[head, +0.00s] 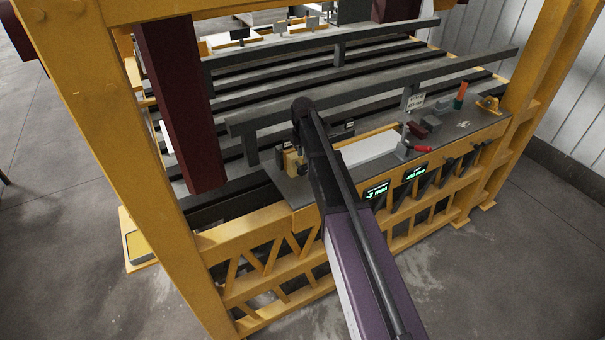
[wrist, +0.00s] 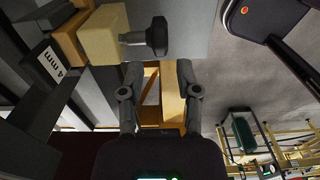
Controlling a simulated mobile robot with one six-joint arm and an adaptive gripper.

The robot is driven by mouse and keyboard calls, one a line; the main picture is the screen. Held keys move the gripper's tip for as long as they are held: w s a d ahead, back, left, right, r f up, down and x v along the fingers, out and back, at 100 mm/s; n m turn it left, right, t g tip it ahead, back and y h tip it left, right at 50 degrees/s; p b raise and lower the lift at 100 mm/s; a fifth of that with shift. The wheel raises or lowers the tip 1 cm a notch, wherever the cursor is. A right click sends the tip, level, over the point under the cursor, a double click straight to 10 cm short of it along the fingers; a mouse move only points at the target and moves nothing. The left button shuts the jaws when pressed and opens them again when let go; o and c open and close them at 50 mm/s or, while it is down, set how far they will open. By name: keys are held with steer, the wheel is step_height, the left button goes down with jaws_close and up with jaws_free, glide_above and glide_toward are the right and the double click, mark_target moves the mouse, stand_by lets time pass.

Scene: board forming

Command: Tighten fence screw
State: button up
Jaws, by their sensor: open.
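The fence screw (wrist: 157,36) has a black knob on a short metal shaft that enters a tan block (wrist: 103,34) from the right in the wrist view. My gripper (wrist: 159,72) is open and empty. Its two fingers point toward the screw, and the knob lies just beyond the fingertips, roughly between them, apart from both as far as I can tell. In the head view the tan block (head: 291,163) sits at the left end of the grey ledge, and my arm hides the gripper and the screw.
A dark block labelled 4 mm (wrist: 50,62) stands beside the tan block. Along the ledge are a red-handled clamp (head: 416,149), an orange-handled tool (head: 461,94) and a yellow tape measure (head: 488,103). A yellow frame post (head: 130,150) stands left of my arm.

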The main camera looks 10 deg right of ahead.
mark_target(303, 166)
steer(key=shift+f+b, duration=3)
steer(key=shift+f, duration=0.3)
